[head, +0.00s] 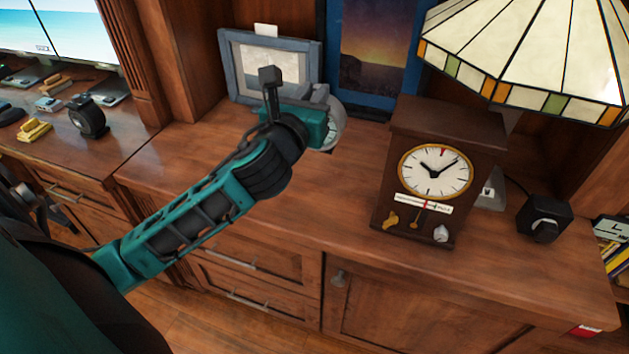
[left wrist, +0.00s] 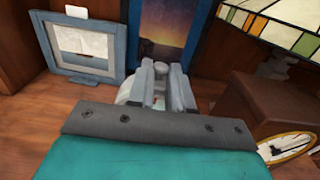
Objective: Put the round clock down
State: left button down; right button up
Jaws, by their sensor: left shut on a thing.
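My left gripper (head: 322,101) reaches over the wooden counter from the left, in front of the blue-grey picture frame. In the left wrist view its grey fingers (left wrist: 163,84) are close together. It is shut on a pale, rounded thing (head: 339,124), which appears to be the round clock. My right gripper is not in view.
A dark wooden clock (head: 440,175) with a white dial stands right of my gripper. A stained-glass lampshade (head: 535,55) hangs above it. The picture frame (head: 231,69) and a sunset poster (head: 371,45) stand behind. The counter's front left is clear. A black object (head: 543,217) sits at the right.

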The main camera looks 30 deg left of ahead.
pick_arm(q)
notch_tip(320, 180, down, 16)
jog(key=b, duration=0.6)
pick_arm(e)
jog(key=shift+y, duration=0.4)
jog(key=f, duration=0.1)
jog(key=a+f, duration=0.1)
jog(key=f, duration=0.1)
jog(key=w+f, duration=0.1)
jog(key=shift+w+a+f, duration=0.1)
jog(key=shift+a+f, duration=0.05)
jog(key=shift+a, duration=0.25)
pick_arm(q)
jog(key=c, duration=1)
grip_release()
jog(key=shift+f, duration=0.2)
jog(key=shift+c, duration=0.2)
jog(key=shift+r, duration=0.1)
